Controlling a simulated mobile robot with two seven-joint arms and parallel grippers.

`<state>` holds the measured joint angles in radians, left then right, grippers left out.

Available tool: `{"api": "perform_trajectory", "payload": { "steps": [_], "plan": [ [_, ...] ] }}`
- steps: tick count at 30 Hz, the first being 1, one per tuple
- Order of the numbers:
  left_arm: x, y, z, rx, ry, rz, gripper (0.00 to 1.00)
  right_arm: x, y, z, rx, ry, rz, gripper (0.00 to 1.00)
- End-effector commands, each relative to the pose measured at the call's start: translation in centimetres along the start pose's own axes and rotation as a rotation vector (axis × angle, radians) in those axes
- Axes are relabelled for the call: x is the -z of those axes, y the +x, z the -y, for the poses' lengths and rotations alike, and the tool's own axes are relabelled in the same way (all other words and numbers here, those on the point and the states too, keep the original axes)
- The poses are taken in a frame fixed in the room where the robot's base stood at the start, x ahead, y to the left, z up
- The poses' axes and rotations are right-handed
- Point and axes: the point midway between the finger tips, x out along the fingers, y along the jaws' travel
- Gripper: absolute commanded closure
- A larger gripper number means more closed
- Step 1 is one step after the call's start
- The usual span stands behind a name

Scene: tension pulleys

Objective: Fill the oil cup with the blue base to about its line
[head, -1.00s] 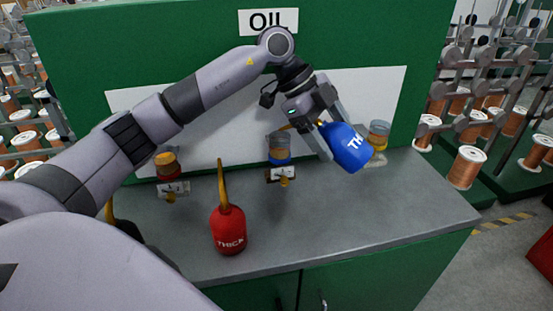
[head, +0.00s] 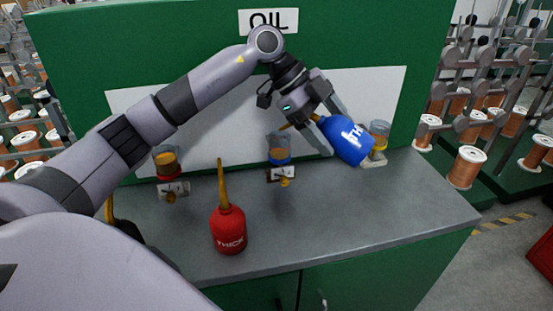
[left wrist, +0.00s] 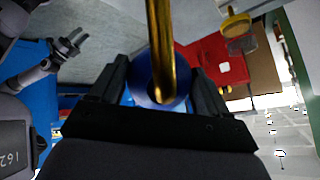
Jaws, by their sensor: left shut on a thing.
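The oil cup with the blue base (head: 279,150) stands in the middle of the wall panel, with amber oil in its clear glass. I cannot read its level against the line. My left gripper (head: 325,132) is shut on a blue oil can (head: 345,142), right of that cup. The can is tipped well over, its gold spout (head: 286,126) pointing left to the cup's top rim. In the left wrist view the spout (left wrist: 160,45) rises from the blue can (left wrist: 160,85) between the fingers. Whether oil flows is too small to tell.
A red can marked THICK (head: 229,230) stands upright on the grey counter (head: 320,220). A red-based cup (head: 166,165) is at left, another cup (head: 379,135) is right behind the blue can. The counter's front right is clear.

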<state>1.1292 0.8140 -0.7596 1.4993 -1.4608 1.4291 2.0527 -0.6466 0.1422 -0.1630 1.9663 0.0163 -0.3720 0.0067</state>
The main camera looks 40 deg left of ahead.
Motion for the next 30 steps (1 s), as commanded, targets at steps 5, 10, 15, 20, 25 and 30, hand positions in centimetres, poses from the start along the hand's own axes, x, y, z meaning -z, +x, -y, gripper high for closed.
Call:
{"api": "perform_trajectory", "payload": {
  "steps": [5, 10, 15, 20, 25, 30],
  "plan": [
    [0.13, -0.09, 0.07, 0.003, 0.002, -0.002, 0.7, 0.0, -0.01, 0.01, 0.0, 0.0, 0.0, 0.57],
    [0.14, -0.09, 0.07, 0.003, 0.002, -0.002, 0.7, -0.02, -0.01, 0.02, 0.0, 0.0, 0.0, 0.57],
    [0.16, -0.22, 0.1, 0.006, 0.0, -0.013, 0.7, 0.02, -0.04, 0.02, 0.0, 0.0, 0.001, 0.57],
    [0.28, -0.58, 0.19, 0.015, -0.004, -0.045, 0.7, 0.11, -0.13, 0.03, 0.0, 0.0, 0.001, 0.57],
    [0.38, -0.83, 0.25, 0.022, -0.007, -0.069, 0.7, 0.14, -0.16, 0.03, 0.001, 0.0, 0.001, 0.57],
    [0.39, -0.82, 0.25, 0.022, -0.007, -0.069, 0.7, 0.11, -0.15, 0.03, 0.001, 0.0, 0.002, 0.57]
  ]
}}
